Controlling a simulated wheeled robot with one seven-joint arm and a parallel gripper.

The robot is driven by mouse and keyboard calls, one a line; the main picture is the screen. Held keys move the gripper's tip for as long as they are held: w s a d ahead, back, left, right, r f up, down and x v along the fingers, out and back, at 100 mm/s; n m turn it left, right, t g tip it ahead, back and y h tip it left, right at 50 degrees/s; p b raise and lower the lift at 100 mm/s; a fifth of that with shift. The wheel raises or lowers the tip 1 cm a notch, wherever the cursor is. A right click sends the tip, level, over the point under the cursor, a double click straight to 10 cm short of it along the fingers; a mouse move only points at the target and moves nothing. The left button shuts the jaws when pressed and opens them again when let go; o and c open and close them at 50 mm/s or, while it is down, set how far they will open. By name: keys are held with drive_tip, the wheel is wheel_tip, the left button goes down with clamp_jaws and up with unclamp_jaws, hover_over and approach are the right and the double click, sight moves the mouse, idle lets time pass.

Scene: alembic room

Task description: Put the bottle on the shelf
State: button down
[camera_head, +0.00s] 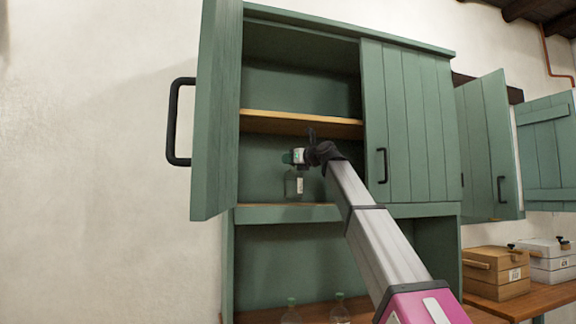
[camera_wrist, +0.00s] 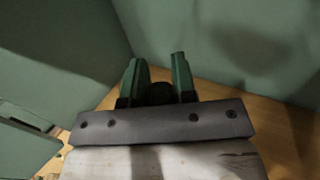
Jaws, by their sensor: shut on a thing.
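A clear greenish bottle (camera_head: 293,186) with a pale label is upright inside the open green cabinet, just above or on its lower board (camera_head: 285,206). I cannot tell whether its base touches the board. My gripper (camera_head: 297,157) reaches in from the right and is shut on the bottle's top, which the fingers partly hide. In the wrist view my gripper (camera_wrist: 156,72) has its two green fingers on either side of a dark round thing (camera_wrist: 160,93), seemingly the bottle's top. A wooden shelf (camera_head: 300,123) runs across the cabinet above the gripper.
The left cabinet door (camera_head: 216,120) stands open; the right door (camera_head: 410,125) is closed beside my arm. Two more bottles (camera_head: 291,312) (camera_head: 340,308) stand on the counter below. Boxes (camera_head: 497,272) sit at the right. The lower board around the held bottle looks clear.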

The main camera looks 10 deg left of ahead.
drive_tip(key=shift+w+a+f, duration=0.1)
drive_tip(key=shift+w+a, duration=0.2)
drive_tip(key=shift+a, duration=0.2)
drive_tip(key=shift+f, duration=0.65)
drive_tip(key=shift+d+f, duration=0.1)
drive_tip(key=c, duration=0.9)
unclamp_jaws()
drive_tip(key=v, duration=1.2)
